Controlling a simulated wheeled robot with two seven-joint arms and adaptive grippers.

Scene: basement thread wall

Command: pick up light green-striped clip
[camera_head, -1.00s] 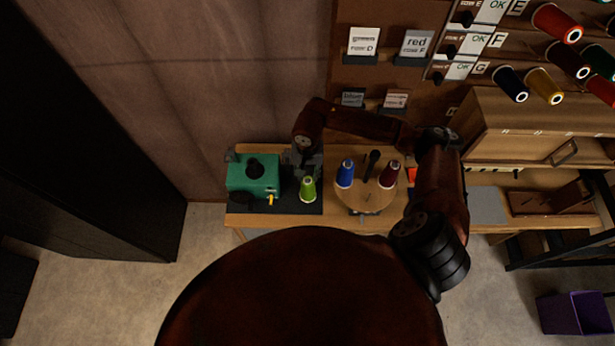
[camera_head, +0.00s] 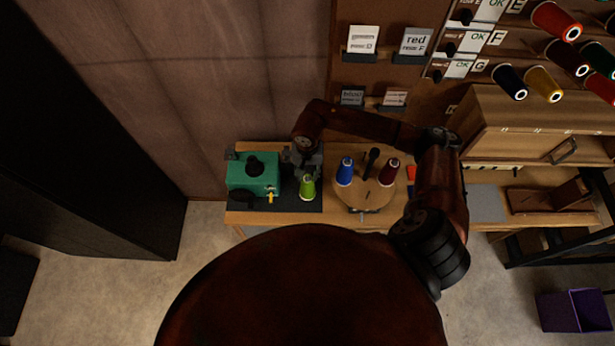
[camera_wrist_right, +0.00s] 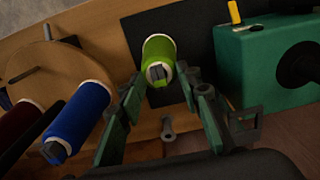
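I cannot make out a light green-striped clip in either view. The light green thing I see is a lime-green thread spool (camera_head: 308,187) on the dark mat in front of my right gripper. It also shows in the right wrist view (camera_wrist_right: 159,52), with a grey tip. My right gripper (camera_head: 303,168) is above the back of the bench, between the green box and the turntable. In the right wrist view its two fingers (camera_wrist_right: 163,90) stand apart, with the spool seen between and beyond their tips, apparently not clamped. My left gripper is not in view.
A green box (camera_head: 253,176) with a black knob and yellow piece stands left of the spool. A round wooden turntable (camera_head: 365,196) with a blue spool (camera_head: 345,171) and a dark red spool (camera_head: 389,172) is at right. Wall shelves and spools rise behind.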

